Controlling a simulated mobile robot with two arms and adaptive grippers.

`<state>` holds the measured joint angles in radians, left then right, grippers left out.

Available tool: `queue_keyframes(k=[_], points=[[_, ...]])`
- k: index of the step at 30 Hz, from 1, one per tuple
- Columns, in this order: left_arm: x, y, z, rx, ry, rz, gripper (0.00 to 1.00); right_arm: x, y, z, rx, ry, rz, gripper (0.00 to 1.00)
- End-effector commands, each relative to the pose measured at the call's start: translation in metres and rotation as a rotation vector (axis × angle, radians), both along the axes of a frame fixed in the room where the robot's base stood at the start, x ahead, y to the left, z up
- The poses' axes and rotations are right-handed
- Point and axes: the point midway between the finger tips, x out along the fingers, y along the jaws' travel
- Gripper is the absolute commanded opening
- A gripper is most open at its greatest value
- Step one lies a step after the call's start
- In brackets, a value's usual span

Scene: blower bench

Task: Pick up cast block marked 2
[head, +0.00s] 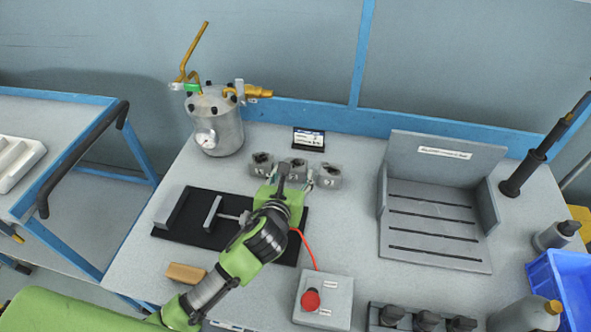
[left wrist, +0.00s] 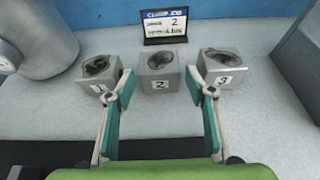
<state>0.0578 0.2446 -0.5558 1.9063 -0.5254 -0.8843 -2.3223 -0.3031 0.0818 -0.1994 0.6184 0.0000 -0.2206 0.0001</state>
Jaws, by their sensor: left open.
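Three grey cast blocks stand in a row on the bench. In the left wrist view the block marked 2 (left wrist: 160,73) is in the middle, the block marked 1 (left wrist: 98,72) on the left and the block marked 3 (left wrist: 219,70) on the right. Each has a dark hollow in its top. My left gripper (left wrist: 155,90) is open and empty, its fingers spread on either side of block 2's line and in front of it. In the head view the left gripper (head: 285,178) partly hides block 2 (head: 296,166). My right gripper is not in view.
A small display (head: 308,139) showing 2 stands behind the blocks. A metal pot (head: 217,125) with brass pipes is at back left, a slotted grey fixture (head: 436,222) at right. A black mat (head: 190,240) with metal parts and a red button box (head: 323,300) lie in front.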

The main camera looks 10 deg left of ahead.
Motion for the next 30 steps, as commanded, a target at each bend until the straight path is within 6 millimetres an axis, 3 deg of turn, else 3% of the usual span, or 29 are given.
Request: queue_keyframes(k=[10, 20, 25, 30], points=[[0.041, 0.001, -0.015, -0.001, 0.001, 0.002, 0.50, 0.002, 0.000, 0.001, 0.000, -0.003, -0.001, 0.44], [0.047, 0.001, -0.017, -0.001, 0.000, 0.000, 0.50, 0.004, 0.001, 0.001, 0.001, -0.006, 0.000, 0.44], [0.047, 0.001, -0.017, -0.001, 0.000, 0.000, 0.10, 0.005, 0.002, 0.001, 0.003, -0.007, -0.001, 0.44], [0.047, 0.001, -0.016, -0.001, -0.003, -0.001, 0.10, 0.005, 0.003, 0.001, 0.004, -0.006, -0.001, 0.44]])
